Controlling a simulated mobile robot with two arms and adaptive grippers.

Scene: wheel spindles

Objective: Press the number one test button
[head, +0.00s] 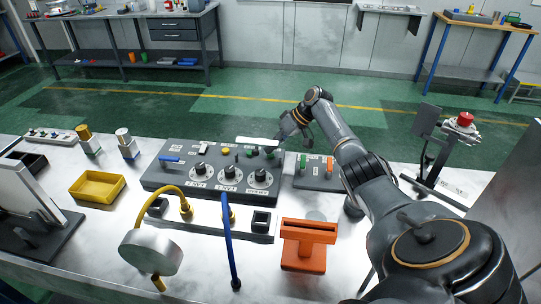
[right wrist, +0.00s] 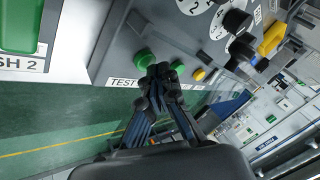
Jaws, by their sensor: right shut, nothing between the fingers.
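The grey control panel (head: 165,181) stands on the bench with dials, switches and small buttons on its top. In the right wrist view, a green button (right wrist: 145,58) sits beside a label reading "TEST" (right wrist: 121,82); the rest of that label is hidden behind my fingers. A second green button (right wrist: 178,67) and a yellow one (right wrist: 199,74) are alongside. My right gripper (right wrist: 162,72) is shut and empty, its fingertips between the two green buttons. I cannot tell whether they touch the panel. It also shows at the panel's back right in the head view (head: 281,138). My left gripper is not in view.
A smaller box (head: 318,184) with green and orange parts stands right of the panel. A red-button stand (head: 464,121) is at right.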

